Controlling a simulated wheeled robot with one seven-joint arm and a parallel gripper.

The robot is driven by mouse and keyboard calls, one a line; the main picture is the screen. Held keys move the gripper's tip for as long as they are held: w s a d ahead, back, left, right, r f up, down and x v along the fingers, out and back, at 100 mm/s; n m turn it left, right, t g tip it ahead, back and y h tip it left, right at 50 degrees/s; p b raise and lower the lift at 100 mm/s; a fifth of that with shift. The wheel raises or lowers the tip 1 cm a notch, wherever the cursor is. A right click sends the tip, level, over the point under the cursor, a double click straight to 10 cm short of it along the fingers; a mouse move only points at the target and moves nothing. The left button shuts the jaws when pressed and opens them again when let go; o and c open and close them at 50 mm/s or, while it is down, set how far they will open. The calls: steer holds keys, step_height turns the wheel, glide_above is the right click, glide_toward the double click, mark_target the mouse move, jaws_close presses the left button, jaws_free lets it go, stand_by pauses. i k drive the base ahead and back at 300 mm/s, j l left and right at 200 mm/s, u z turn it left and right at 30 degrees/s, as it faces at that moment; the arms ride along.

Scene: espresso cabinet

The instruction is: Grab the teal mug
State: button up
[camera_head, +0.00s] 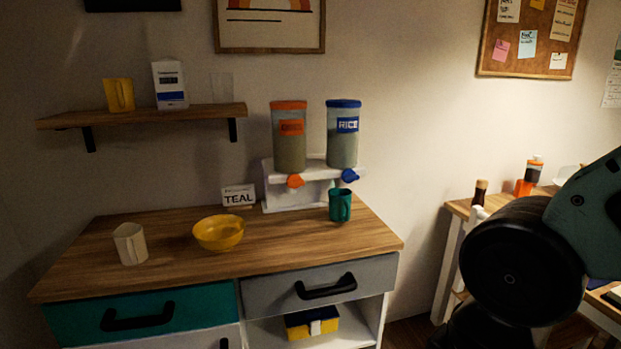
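The teal mug (340,206) stands upright on the right part of the wooden cabinet top (290,243), just in front of the dispenser stand. My arm fills the right edge of the head view, well to the right of the mug. My gripper does not show in this view, so its state is hidden.
A white dispenser stand (312,192) holds an orange-lidded and a blue-lidded container. A yellow bowl (219,232), a cream mug (130,243) and a "TEAL" card (238,196) stand further left. A wall shelf (150,116) hangs above. The cabinet top's front right is clear.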

mark_target(340, 200)
steer(key=i+j, duration=0.25)
steer(key=i, duration=0.25)
steer(key=i+j, duration=0.2)
steer(key=i, duration=0.3)
steer(key=i+j+z, duration=0.1)
steer(key=i+j, duration=0.15)
steer(key=i, duration=0.2)
